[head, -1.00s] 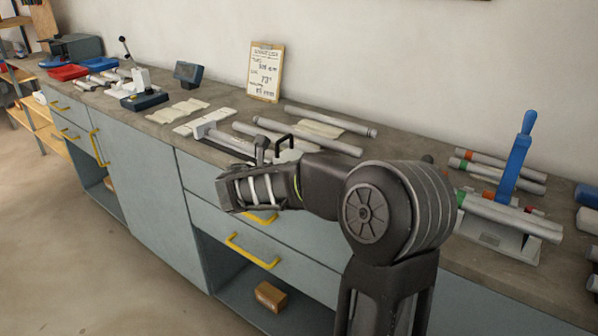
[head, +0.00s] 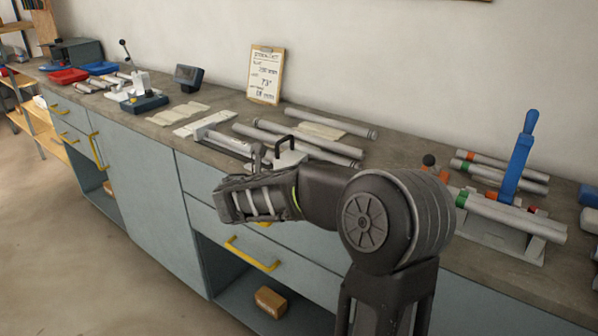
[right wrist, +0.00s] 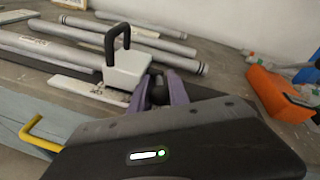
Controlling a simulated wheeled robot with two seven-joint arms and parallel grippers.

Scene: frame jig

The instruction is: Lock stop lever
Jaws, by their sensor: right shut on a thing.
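My right gripper shows in the right wrist view as two purple fingers (right wrist: 165,92), shut on a small dark knob (right wrist: 158,95), which I take to be the stop lever's knob. The knob is mostly hidden between the fingers. Right behind it stands a pale grey stop block (right wrist: 127,70) with a black loop handle (right wrist: 117,40). In the head view the block's handle (head: 284,143) rises just beyond my right wrist, which hides much of the block and the fingertips. I cannot tell the lever's angle. My left gripper is not in view.
Several grey tubes (head: 330,122) lie on the bench behind the block. A long pale rail (head: 222,140) lies left of it. A fixture with a blue upright handle (head: 519,155) stands to the right. An orange block (right wrist: 280,94) is right of the fingers. A clipboard (head: 265,75) leans on the wall.

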